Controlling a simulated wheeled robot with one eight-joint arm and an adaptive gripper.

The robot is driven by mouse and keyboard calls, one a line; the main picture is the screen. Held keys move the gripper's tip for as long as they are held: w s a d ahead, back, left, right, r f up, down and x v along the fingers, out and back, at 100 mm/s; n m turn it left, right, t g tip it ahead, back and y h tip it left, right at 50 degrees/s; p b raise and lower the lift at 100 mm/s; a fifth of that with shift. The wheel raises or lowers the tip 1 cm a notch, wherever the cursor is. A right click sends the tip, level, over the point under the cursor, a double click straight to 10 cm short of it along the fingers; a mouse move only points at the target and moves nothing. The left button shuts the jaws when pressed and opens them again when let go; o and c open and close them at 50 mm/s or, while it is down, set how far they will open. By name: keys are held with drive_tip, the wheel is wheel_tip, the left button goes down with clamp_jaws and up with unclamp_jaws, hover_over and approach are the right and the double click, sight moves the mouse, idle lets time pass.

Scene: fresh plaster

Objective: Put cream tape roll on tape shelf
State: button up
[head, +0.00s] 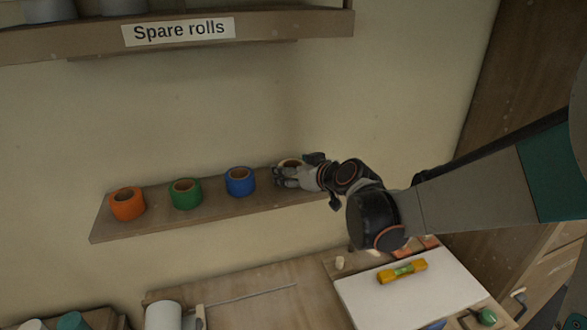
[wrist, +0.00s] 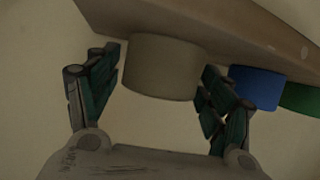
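The cream tape roll (wrist: 162,66) stands at the right end of the tape shelf (head: 220,213), in line with the other rolls. In the head view its rim (head: 291,162) shows only partly behind my gripper (head: 284,174). In the wrist view my gripper (wrist: 160,78) has a finger on each side of the roll. The fingers are spread, with a thin gap at the left finger; the right fingertip overlaps the roll's edge, so contact there is unclear. The shelf also shows in the wrist view (wrist: 215,30), with its rolls appearing upside down.
Blue (head: 240,181), green (head: 185,193) and orange (head: 127,203) rolls stand left of my gripper on the shelf. An upper shelf labelled "Spare rolls" (head: 178,32) is above. Below, a bench (head: 240,288) holds a white board (head: 412,300) with a yellow level (head: 402,271).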

drive_tip(key=shift+r, duration=0.1)
drive_tip(key=shift+r, duration=0.1)
drive_tip(key=p+v, duration=0.1)
drive_tip(key=v, duration=1.1)
drive_tip(key=s+d+f+m+g+h, duration=0.2)
drive_tip(key=s+d, duration=0.4)
drive_tip(key=s, duration=0.5)
drive_tip(key=s+d+f+m+g+h, duration=0.2)
drive_tip(key=s+d+f+m+h, duration=0.1)
drive_tip(key=s, duration=0.8)
drive_tip(key=d+m+h, duration=0.1)
drive_tip(key=d+h, duration=0.1)
drive_tip(key=d, duration=0.1)
drive_tip(key=shift+d+g, duration=0.3)
drive_tip(key=shift+d, duration=0.05)
